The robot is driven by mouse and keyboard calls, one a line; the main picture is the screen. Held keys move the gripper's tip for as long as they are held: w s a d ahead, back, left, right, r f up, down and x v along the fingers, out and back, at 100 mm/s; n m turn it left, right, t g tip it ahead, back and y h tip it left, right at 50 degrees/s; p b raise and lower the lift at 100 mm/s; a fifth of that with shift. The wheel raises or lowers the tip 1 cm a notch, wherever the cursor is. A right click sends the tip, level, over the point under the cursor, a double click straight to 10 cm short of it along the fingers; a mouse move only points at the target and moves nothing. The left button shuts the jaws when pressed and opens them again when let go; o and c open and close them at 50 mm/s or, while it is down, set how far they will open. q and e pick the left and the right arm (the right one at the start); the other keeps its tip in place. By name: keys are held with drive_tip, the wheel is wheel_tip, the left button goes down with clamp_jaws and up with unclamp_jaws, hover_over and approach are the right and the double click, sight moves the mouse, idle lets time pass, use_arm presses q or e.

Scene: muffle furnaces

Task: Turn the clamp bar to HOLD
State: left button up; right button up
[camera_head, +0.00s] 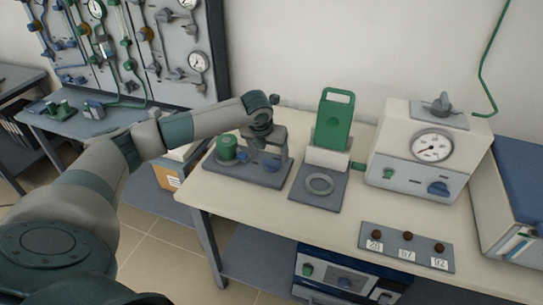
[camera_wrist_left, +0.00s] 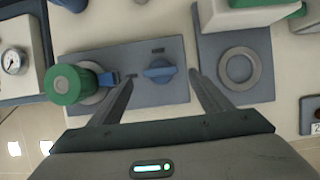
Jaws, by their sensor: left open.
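The clamp bar appears to be the blue bar-shaped knob (camera_wrist_left: 159,71) on a grey base plate (camera_wrist_left: 178,93) in the left wrist view. It lies roughly crosswise there, with small dark labels near it, too small to read. A green cylinder (camera_wrist_left: 68,84) with a blue side piece stands on the same plate. My left gripper (camera_wrist_left: 162,78) is open, its fingers on either side of the knob in the picture; contact cannot be told. In the head view my left gripper (camera_head: 262,132) is over the fixture plate (camera_head: 231,171). My right gripper is not in view.
To the right stand a plate with a grey ring (camera_head: 320,184), a green handled block (camera_head: 333,120) and a white gauge box (camera_head: 421,150). A strip with several dark knobs (camera_head: 407,249) lies near the front edge. The table between is clear.

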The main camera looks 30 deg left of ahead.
sight(272, 161)
use_arm(q)
drive_tip(key=shift+p+x, duration=0.45)
drive_tip(key=shift+x, duration=2.05)
drive_tip(key=c, duration=1)
drive_tip(key=shift+c, duration=0.2)
